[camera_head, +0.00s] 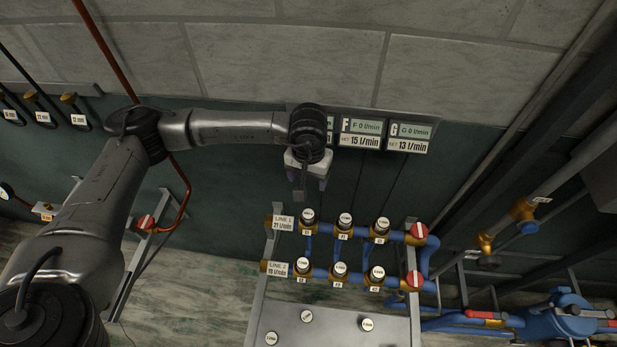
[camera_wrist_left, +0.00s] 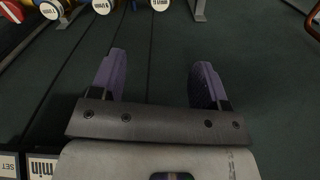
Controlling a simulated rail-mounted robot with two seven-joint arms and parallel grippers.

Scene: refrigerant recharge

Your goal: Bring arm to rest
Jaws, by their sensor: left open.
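My left arm comes in from the left in the head view and reaches across to the wall displays. My left gripper (camera_head: 308,186) hangs below its wrist, above and behind the valve rack, apart from it. In the left wrist view the gripper (camera_wrist_left: 157,75) shows two purple fingers spread wide. Nothing is between them but the dark green floor or wall behind. My right gripper is in neither view.
A blue-pipe valve rack (camera_head: 345,234) with several white-capped valves and red-handled ends stands below the gripper. Flow displays (camera_head: 361,133) are on the wall behind the wrist. A blue pump (camera_head: 555,318) lies at lower right. A red pipe (camera_head: 103,48) runs behind my arm.

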